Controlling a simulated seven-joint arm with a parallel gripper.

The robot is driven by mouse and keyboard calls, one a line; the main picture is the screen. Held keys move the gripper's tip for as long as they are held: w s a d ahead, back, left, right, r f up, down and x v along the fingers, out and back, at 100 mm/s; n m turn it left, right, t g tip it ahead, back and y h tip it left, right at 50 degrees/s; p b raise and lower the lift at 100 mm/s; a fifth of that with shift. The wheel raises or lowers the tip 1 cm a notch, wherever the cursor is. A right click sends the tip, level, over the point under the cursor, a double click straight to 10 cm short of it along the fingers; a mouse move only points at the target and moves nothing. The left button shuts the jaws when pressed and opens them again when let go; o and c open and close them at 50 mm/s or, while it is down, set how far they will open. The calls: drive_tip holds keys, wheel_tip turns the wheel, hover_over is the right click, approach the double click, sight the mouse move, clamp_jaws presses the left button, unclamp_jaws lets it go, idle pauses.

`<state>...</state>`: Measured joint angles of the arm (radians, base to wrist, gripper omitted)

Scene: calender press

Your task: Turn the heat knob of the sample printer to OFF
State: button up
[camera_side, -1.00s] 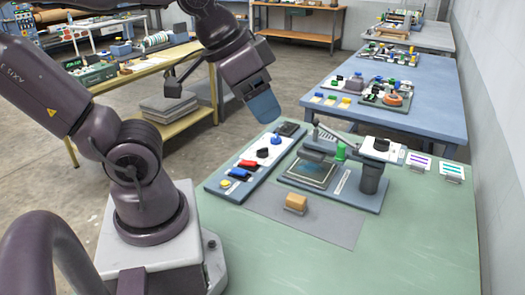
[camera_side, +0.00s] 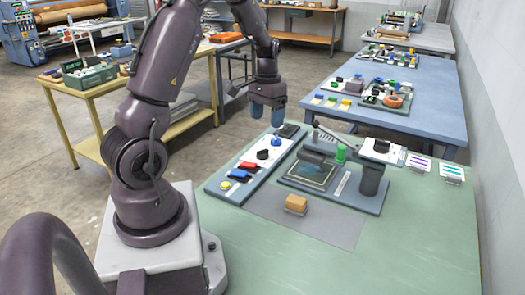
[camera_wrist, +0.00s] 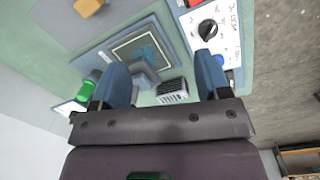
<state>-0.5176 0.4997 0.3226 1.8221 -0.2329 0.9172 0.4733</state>
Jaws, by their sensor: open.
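In the wrist view the panel's black knob (camera_wrist: 208,28) sits on a white plate with lettering too small to read. I cannot tell which black knob is the heat knob. My gripper (camera_side: 268,115) is open and empty, pointing down above the panel's far end, apart from everything.
A tan block (camera_side: 296,204) sits on a grey mat (camera_side: 330,226) in front of the printer. Two striped cards (camera_side: 418,162) lie at the right. The green table's front is clear. A blue table (camera_side: 425,108) with several parts stands behind.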

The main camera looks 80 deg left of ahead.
drive_tip(key=m, duration=0.1)
hover_over(263, 150)
drive_tip(key=s+d, duration=0.2)
drive_tip(key=d, duration=0.1)
wheel_tip(263, 150, down, 5)
drive_tip(key=w+a+m, duration=0.2)
drive_tip(key=a+m, duration=0.1)
drive_tip(key=m, duration=0.1)
drive_tip(key=shift+y, duration=0.4)
wheel_tip(263, 150, down, 12)
drive_tip(key=shift+f, duration=0.15)
drive_tip(key=shift+s, duration=0.1)
drive_tip(key=c, duration=0.9)
